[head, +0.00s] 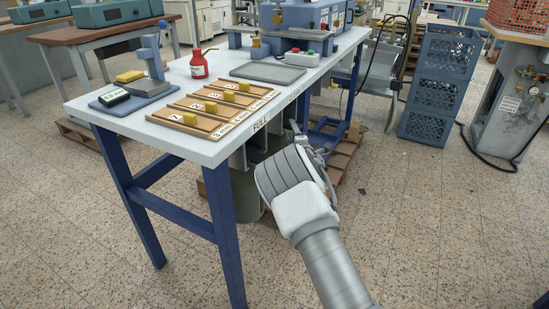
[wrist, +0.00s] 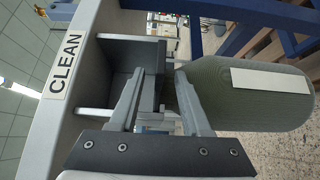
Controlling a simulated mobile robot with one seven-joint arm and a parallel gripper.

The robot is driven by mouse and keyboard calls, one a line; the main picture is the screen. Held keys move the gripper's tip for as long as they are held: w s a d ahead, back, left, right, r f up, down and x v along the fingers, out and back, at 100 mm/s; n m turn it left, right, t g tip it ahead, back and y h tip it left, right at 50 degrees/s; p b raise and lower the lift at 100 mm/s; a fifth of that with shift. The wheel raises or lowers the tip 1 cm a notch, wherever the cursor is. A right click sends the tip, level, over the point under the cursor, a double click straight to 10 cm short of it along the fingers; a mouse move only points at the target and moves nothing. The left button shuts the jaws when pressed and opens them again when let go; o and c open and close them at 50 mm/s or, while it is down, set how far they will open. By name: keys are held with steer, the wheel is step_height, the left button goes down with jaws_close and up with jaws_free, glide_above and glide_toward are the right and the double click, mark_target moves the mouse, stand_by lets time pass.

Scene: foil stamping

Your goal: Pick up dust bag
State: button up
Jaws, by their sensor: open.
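The dust bag is an olive-green ribbed cylinder (head: 246,197) hanging or standing under the front edge of the white table in the head view. In the wrist view the bag (wrist: 215,104) lies on the right with a blank white label strip. My gripper (wrist: 160,76) is open, its two fingers reaching under the table edge beside the bag. A dark grey upright part shows between the fingers; I cannot tell whether they touch it. In the head view my fingers are hidden behind my wrist.
The white table (head: 150,125) has FULL and CLEAN labels on its front edge. A grey open box (wrist: 120,60) sits under it, left of the fingers in the wrist view. Blue table legs (head: 228,240) and a wooden pallet (head: 345,150) stand nearby.

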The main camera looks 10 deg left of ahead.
steer(key=shift+b+x, duration=0.5)
steer(key=shift+x, duration=1.4)
steer(key=shift+d, duration=0.15)
jaws_close()
steer(key=shift+r, duration=0.1)
